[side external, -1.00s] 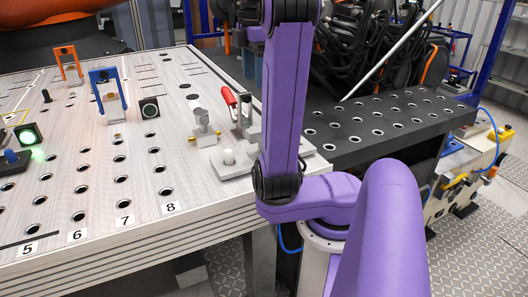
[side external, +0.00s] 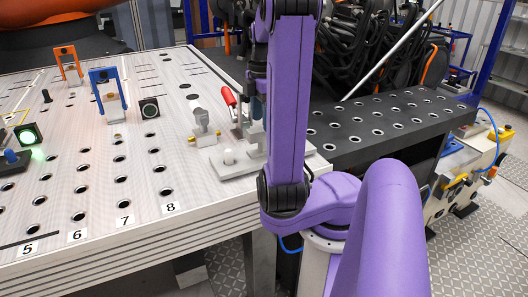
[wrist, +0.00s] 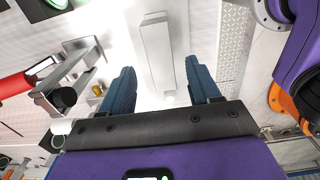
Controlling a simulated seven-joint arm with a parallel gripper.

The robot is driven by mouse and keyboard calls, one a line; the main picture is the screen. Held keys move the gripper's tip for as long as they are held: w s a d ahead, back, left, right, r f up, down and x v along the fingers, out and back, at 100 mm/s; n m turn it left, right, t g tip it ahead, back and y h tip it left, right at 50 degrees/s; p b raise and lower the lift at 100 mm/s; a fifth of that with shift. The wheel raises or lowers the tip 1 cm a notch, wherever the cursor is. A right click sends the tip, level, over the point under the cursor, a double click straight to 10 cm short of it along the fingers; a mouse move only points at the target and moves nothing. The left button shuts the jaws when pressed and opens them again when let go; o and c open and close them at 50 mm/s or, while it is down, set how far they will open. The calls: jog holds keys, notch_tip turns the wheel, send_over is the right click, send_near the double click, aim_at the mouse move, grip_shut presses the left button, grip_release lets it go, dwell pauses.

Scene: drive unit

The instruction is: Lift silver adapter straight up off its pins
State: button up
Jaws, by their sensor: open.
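The silver adapter (wrist: 157,52) shows in the wrist view as a long pale block between the two fingers of my gripper (wrist: 163,82). The fingers are apart, one on each side, and I see no contact. In the side view my gripper (side external: 257,124) is pointed down over the back part of a grey base plate (side external: 232,169), partly behind my purple arm. The adapter (side external: 252,150) is mostly hidden there by the gripper and arm. The pins are not visible.
A red-handled toggle clamp (side external: 228,97) stands close to the left of my gripper. A grey fitting with brass ends (side external: 203,125) is further left. Blue (side external: 104,77) and orange (side external: 68,55) frames stand on the perforated table. A dark perforated bench (side external: 370,125) is at right.

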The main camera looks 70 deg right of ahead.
aim_at(264, 134)
jog(key=shift+s+f, duration=0.15)
jog(key=shift+f, duration=2.75)
grip_shut()
jog(key=shift+d+r, duration=0.1)
jog(key=shift+r, duration=0.05)
